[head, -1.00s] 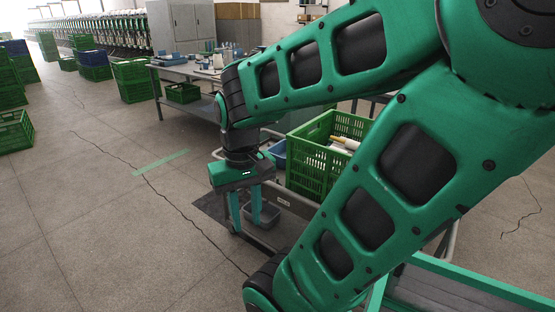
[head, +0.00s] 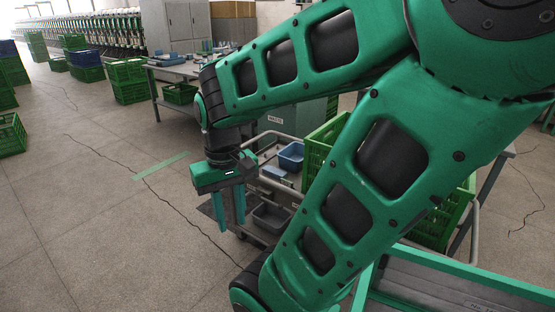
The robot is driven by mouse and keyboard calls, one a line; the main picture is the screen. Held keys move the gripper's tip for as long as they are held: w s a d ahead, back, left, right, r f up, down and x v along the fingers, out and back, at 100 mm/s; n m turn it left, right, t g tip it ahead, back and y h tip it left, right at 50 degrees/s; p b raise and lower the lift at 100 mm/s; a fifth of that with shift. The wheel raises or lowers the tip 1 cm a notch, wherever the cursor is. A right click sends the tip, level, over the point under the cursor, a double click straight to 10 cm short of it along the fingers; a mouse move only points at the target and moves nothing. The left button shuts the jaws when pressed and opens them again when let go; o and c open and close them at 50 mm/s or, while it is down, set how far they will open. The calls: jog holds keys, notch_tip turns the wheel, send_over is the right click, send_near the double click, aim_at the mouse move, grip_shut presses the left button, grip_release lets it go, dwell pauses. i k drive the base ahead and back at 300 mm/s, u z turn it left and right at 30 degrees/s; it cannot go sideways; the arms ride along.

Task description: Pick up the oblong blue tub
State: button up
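A blue tub (head: 291,155) with an open top sits on the upper deck of the wheeled cart (head: 284,198). It is to the right of and beyond my gripper, and my arm partly covers the area beside it. My gripper (head: 230,222) hangs with its two teal fingers pointing down in front of the cart's left end. The fingers are apart with nothing between them. The gripper is clear of the tub.
A grey tub (head: 271,216) sits low on the cart. A green crate (head: 322,139) stands right of the blue tub, partly behind my arm. A workbench (head: 187,68) with small items is behind. Floor at left is open, with green crates (head: 127,82) farther off.

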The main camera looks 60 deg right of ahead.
aim_at(296, 158)
jog(key=z, duration=0.05)
jog(key=i, duration=2.6)
jog(key=z, duration=3.2)
jog(key=i, duration=1)
jog(key=z, duration=0.05)
